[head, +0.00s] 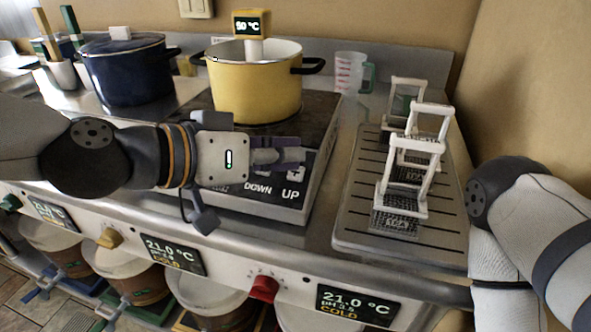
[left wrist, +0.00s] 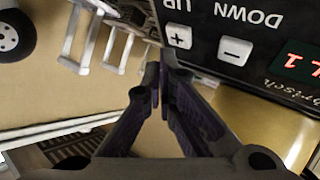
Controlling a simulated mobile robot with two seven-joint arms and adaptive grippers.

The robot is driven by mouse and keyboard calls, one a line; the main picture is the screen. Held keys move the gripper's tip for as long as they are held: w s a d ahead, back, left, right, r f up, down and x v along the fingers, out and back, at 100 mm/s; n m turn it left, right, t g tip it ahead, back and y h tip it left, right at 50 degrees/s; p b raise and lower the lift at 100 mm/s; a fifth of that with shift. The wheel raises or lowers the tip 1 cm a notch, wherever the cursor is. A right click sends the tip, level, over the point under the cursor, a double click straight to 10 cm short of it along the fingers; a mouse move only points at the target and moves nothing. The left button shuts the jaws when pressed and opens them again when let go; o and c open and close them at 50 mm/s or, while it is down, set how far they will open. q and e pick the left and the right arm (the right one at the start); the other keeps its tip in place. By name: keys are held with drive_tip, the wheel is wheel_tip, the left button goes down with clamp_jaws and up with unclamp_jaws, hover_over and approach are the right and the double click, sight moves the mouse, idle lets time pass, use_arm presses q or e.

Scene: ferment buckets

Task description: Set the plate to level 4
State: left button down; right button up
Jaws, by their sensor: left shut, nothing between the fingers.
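The black hot plate (head: 318,112) stands on the steel counter with a yellow pot (head: 255,90) on it. Its front panel reads DOWN and UP in the head view. The left wrist view shows the panel upside down, with a plus button (left wrist: 178,37), a minus button (left wrist: 235,51) and a red display (left wrist: 298,62). The display is cut by the picture edge; a 1 shows, the full reading cannot be told. My left gripper (head: 299,156) is shut and empty in front of the panel, partly covering it. In the wrist view its fingertips (left wrist: 160,72) are close to the plus button. My right gripper is out of view.
A ridged tray (head: 345,215) with several white frames (head: 403,203) stands right of the plate. A blue pot (head: 125,75) is at left, a measuring jug (head: 350,72) behind. Knobs and displays line the counter front, with buckets (head: 210,298) below. My right arm is at right.

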use_arm(q)
drive_tip(key=shift+w+f, duration=0.15)
drive_tip(key=shift+f, duration=0.15)
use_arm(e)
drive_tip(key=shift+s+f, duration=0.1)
